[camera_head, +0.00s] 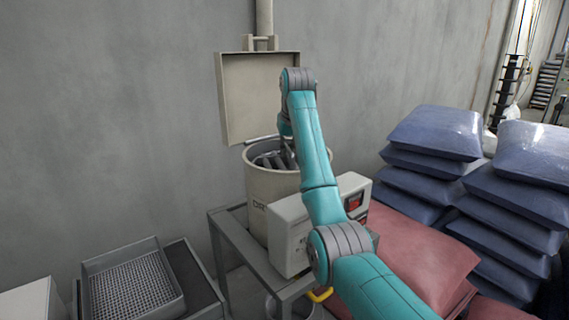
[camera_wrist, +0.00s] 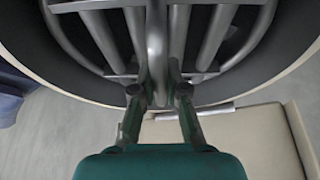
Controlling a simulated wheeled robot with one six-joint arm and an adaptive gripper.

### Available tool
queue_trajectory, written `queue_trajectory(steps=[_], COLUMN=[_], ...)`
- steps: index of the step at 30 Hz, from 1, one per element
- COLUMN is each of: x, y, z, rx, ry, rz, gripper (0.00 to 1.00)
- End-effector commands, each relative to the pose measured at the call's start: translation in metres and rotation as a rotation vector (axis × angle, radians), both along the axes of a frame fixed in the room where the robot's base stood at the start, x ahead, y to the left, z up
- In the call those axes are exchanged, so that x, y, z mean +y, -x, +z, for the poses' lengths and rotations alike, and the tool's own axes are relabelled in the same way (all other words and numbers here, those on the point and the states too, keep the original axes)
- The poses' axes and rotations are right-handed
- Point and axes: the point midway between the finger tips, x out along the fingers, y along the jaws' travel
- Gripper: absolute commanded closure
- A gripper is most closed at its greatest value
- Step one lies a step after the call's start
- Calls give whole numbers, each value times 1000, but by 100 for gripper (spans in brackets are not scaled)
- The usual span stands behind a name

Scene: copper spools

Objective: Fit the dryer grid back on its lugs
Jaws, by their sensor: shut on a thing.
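The dryer (camera_head: 262,205) is a cream round drum on a grey stand, with its square lid (camera_head: 250,95) standing open behind it. The dryer grid (camera_wrist: 214,38) is a round grey metal grid of parallel bars. It lies within the drum's mouth in the wrist view, and part of it shows in the head view (camera_head: 263,160). My arm hides part of the drum's mouth in the head view. I cannot make out the lugs or tell whether the grid touches them.
A control box (camera_head: 288,238) with red switches stands at the dryer's front. A mesh tray (camera_head: 130,285) is at the lower left. Blue sacks (camera_head: 435,133) and red sacks (camera_head: 425,245) are piled on the right. A grey wall is behind.

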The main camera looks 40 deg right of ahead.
Motion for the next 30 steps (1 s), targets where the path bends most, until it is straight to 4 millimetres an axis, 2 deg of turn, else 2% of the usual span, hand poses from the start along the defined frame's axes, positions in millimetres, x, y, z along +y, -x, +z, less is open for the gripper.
queue_trajectory(steps=[5,13,24,25,27,28,30], x=[-1,-6,-6,-6,-6,-6,-6], y=[3,9,9,9,9,9,9], z=[-7,-41,-45,-46,-46,-46,-46], rx=[-3,-1,-2,0,0,0,0], ry=[1,0,0,0,0,0,0], rz=[-1,-4,-3,-3,-3,-3,-3], gripper=[100,100,100,85,68,62,62])
